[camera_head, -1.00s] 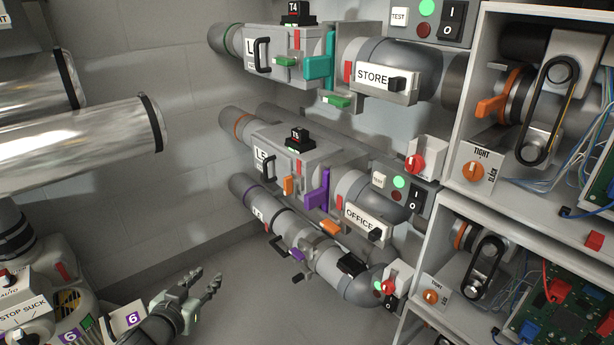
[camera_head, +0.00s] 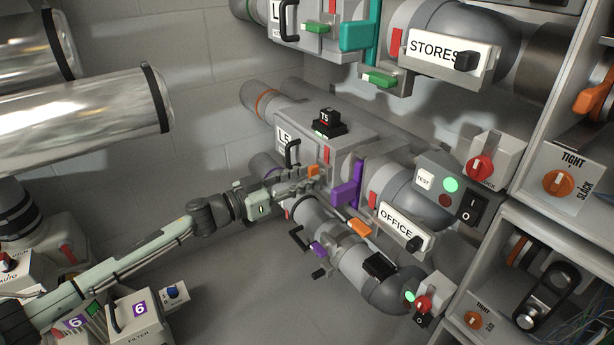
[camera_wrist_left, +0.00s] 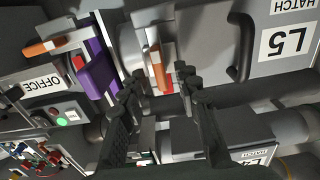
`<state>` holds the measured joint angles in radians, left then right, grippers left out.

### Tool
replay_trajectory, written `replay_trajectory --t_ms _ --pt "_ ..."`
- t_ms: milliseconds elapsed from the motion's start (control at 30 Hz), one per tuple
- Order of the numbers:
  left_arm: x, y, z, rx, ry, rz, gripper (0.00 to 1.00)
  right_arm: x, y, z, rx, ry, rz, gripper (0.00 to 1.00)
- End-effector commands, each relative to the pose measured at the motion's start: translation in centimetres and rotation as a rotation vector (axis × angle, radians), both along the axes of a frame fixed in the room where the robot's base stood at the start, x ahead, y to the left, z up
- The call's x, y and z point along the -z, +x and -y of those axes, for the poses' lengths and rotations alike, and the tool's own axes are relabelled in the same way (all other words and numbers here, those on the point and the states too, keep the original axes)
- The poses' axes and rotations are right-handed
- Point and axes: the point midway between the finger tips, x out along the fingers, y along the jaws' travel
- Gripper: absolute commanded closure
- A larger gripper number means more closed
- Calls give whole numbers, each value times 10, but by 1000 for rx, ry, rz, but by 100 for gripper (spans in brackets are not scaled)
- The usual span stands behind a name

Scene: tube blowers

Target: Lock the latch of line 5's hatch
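Line 5's hatch (camera_head: 284,137) is on the grey L5 housing, with a black handle (camera_head: 292,153); its L5 label (camera_wrist_left: 287,40) shows upside down in the left wrist view. The latch is a small orange lever (camera_head: 314,170), partly hidden behind my fingers in the head view. In the left wrist view the latch (camera_wrist_left: 154,62) lies between my fingertips, near a red tab. My left gripper (camera_head: 306,182) is open around it; its two fingers (camera_wrist_left: 158,84) stand apart on either side. Contact cannot be told. My right gripper is out of view.
A purple lever (camera_head: 347,193) and a second orange lever (camera_head: 359,228) sit right of the latch. The T5 box (camera_head: 327,122) is above. Line 6's pipe (camera_head: 325,235) runs close below my left gripper. A control panel (camera_head: 452,190) is at the right.

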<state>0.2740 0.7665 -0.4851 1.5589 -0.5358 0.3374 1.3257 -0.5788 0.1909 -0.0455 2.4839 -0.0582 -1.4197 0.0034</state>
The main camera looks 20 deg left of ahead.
Motion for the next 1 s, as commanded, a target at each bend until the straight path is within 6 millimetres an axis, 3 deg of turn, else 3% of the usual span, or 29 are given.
replay_trajectory --t_ms 367,667,1000 --pt "0 8 7 0 1 -1 68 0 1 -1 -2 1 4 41" --pt "0 8 7 0 1 -1 100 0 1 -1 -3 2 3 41" --pt "0 8 7 0 10 7 100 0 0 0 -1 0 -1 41"
